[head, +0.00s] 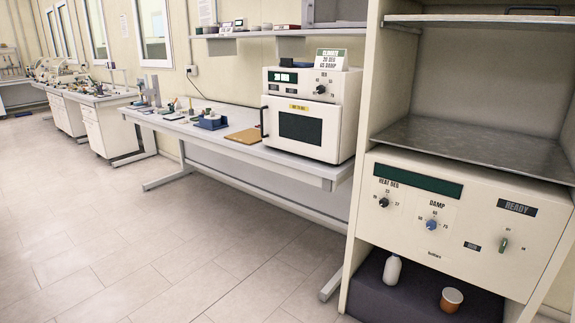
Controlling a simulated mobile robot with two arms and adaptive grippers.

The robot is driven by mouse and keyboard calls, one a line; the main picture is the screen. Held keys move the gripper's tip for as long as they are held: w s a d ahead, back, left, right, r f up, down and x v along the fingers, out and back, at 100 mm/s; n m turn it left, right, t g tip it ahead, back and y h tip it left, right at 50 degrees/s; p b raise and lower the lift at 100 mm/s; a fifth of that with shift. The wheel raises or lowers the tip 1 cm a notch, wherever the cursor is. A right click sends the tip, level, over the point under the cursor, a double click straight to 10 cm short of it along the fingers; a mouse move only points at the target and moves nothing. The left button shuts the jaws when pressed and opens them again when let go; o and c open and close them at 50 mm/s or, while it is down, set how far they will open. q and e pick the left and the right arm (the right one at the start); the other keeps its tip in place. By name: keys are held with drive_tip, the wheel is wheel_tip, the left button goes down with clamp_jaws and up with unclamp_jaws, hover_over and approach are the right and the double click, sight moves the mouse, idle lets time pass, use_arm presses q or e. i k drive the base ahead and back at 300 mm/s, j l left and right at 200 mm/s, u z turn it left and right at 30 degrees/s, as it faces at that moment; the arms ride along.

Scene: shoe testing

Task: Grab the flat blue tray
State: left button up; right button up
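A small blue thing (211,123) sits on the long grey bench (185,129), left of the white oven-like unit. It looks like a low tray or block with something grey on it, but it is too small to tell clearly. A flat brown board (245,136) lies just to its right. Neither of my grippers shows in the head view.
The white unit (311,113) with a dark window stands at the bench's right end. A tall cabinet (365,150) with a control panel fills the right; a white bottle (392,270) and an orange-brown cup (451,299) stand in its bottom. The tiled floor (120,240) is clear.

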sight(284, 62)
drive_tip(key=i+j+z, duration=0.15)
drive_tip(key=i, duration=0.5)
drive_tip(key=i+j+z, duration=0.15)
drive_tip(key=i, duration=0.5)
